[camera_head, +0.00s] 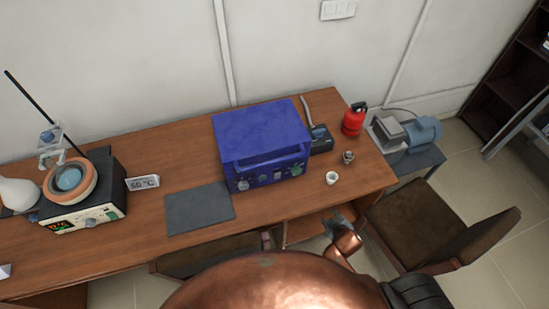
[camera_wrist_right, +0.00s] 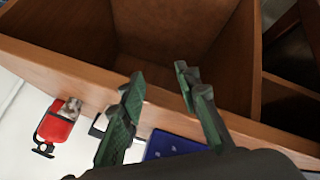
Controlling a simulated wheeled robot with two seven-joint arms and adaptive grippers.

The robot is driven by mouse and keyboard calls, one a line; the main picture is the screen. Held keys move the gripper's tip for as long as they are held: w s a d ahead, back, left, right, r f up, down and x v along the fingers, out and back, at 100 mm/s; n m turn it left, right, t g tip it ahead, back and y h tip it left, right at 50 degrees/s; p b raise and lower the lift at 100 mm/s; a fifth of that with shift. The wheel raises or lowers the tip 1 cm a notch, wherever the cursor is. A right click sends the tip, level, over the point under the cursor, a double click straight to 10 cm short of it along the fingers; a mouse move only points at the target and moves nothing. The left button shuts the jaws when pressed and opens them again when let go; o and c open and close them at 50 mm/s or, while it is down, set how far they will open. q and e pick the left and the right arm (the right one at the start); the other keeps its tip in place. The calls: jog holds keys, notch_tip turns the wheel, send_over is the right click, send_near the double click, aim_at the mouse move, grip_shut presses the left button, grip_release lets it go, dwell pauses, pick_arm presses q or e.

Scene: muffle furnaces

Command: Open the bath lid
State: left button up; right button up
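A blue box-shaped unit (camera_head: 262,135) with a flat lid, a long front handle strip and knobs on its front stands on the wooden table; its lid looks shut. I take it to be the bath. Part of the blue unit (camera_wrist_right: 172,144) also shows in the right wrist view. My right gripper (camera_head: 338,222) is small in the head view, in front of the table's front edge and below the blue unit, apart from it. In the right wrist view its two green fingers (camera_wrist_right: 158,80) are spread with nothing between them. My left gripper is not in view.
A white cup (camera_head: 332,178), a small metal part (camera_head: 348,157) and a red canister (camera_head: 354,119) stand right of the unit. A dark mat (camera_head: 199,208) lies left of it, then a heater with a bowl (camera_head: 69,178). Chairs (camera_head: 442,222) stand in front; an open wooden compartment (camera_wrist_right: 175,35) faces the right wrist.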

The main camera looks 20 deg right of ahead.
jog(key=w+r+n, duration=0.1)
jog(key=r, duration=0.1)
jog(key=w+a+r+n+t, duration=0.1)
jog(key=w+r, duration=0.1)
jog(key=r, duration=0.1)
jog(key=w+r+t, duration=0.1)
jog(key=w+r, duration=0.1)
jog(key=r, duration=0.1)
jog(key=shift+a+r+n+y+p, duration=0.1)
jog(key=shift+a+n+y+p, duration=0.2)
jog(key=shift+a+n+p, duration=0.1)
jog(key=w+a+r+n+t+y, duration=0.25)
jog(key=w+a+r+n, duration=0.2)
jog(key=r, duration=0.35)
jog(key=n+t+y+p, duration=0.2)
jog(key=n+y, duration=0.3)
jog(key=n, duration=0.4)
send_near(274, 160)
jog(key=w+f, duration=0.2)
jog(key=shift+y, duration=0.25)
jog(key=x, duration=0.5)
jog(key=p+x, duration=0.1)
jog(key=x, duration=0.2)
jog(key=shift+a+r, duration=0.3)
jog(key=shift+a, duration=0.1)
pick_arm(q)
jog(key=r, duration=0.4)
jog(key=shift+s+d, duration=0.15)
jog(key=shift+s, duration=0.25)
